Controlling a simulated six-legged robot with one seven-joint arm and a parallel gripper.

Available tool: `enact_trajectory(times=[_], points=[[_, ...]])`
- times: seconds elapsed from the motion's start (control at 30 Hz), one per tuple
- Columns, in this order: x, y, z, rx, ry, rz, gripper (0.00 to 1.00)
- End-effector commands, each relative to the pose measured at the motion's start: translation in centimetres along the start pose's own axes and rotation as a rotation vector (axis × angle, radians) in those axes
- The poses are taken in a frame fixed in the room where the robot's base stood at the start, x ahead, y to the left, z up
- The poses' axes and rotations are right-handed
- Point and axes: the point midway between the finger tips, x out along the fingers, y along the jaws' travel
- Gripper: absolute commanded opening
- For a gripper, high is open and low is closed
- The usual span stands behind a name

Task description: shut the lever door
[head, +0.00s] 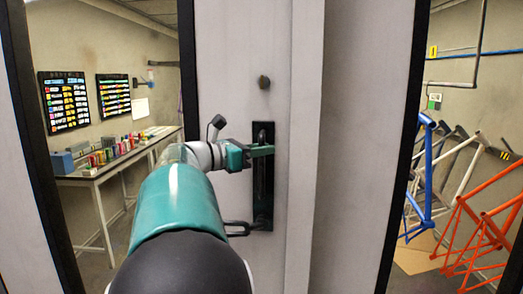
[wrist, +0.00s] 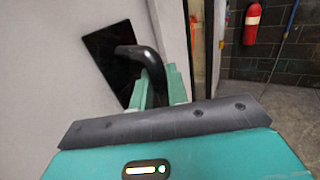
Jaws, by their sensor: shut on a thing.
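The lever door (head: 225,60) is a pale grey panel in the middle of the head view. It carries a black handle plate (head: 263,215) and a dark lever handle. In the wrist view the black lever (wrist: 150,58) bends out from its plate (wrist: 103,58) and comes down between my teal fingers. My gripper (head: 268,151) is shut on the lever; it also shows in the wrist view (wrist: 158,88). The fingers hide part of the lever. In the wrist view a pale vertical edge stands right of the lever, with a dark-framed opening beyond.
Left, behind a black-edged opening, a workbench (head: 110,168) holds several cans and boxes. Right, orange (head: 470,235) and blue (head: 428,170) bicycle frames hang in another space. A red fire extinguisher (wrist: 251,23) hangs on a dark tiled wall. Bare floor (wrist: 285,105) lies below it.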

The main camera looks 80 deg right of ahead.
Motion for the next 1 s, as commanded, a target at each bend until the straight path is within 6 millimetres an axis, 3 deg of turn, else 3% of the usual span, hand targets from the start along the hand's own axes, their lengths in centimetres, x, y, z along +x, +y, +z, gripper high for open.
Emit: enact_trajectory(times=[0.17,0.53,0.93,0.97,1.0], points=[[0.9,1.4,-0.1,0.000,0.004,0.012,0.00],[4.8,7.6,-0.1,0.001,0.003,0.077,0.00],[5.0,8.8,-0.3,-0.004,0.000,0.097,0.00],[5.0,8.8,-0.3,-0.004,0.000,0.098,0.25],[4.9,8.8,-0.3,-0.004,0.000,0.099,0.33]])
